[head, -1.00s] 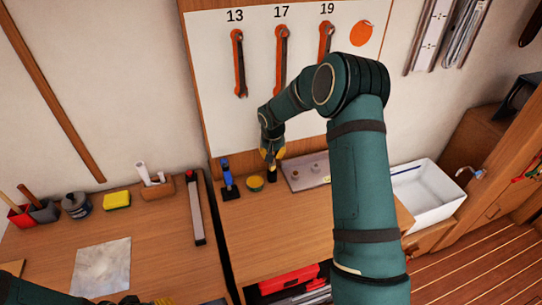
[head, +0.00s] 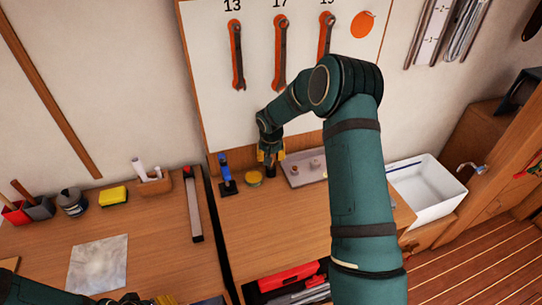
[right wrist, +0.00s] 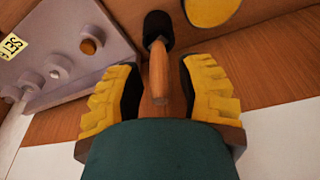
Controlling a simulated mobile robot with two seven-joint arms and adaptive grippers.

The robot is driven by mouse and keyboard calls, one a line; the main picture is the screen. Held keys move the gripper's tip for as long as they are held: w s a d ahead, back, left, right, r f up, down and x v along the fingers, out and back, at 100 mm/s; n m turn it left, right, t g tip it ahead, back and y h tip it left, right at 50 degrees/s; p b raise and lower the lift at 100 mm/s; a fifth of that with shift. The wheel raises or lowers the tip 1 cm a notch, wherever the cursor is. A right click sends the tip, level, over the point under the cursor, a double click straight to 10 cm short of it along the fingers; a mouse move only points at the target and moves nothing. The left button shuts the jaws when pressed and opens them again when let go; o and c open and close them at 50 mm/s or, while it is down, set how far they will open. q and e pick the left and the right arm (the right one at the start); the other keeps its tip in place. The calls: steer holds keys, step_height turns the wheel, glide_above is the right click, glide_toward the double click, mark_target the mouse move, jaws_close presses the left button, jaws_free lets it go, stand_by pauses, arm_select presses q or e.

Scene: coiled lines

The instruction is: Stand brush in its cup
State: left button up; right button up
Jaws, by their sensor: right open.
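The brush shows in the right wrist view as a wooden handle (right wrist: 158,75). Its far end meets a small black cup (right wrist: 158,26), and the handle appears to stand in it; the bristle end is hidden. My right gripper (head: 271,158) is low over the back of the right bench in the head view. Its yellow fingers are open, one on each side of the handle, with gaps showing in the right wrist view. My left gripper (head: 165,300) is only partly in view at the bottom edge of the head view, and its jaws cannot be made out.
A grey tray with knobs (head: 307,168) lies right of the right gripper. A round yellow tin (head: 254,178) and a blue-handled tool on a black base (head: 226,172) stand to its left. Wrenches (head: 280,53) hang on the board behind. The bench front is clear.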

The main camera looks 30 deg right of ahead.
steer(key=shift+r, duration=0.45)
steer(key=v, duration=1.1)
steer(key=shift+r, duration=0.15)
steer(key=shift+a, duration=0.1)
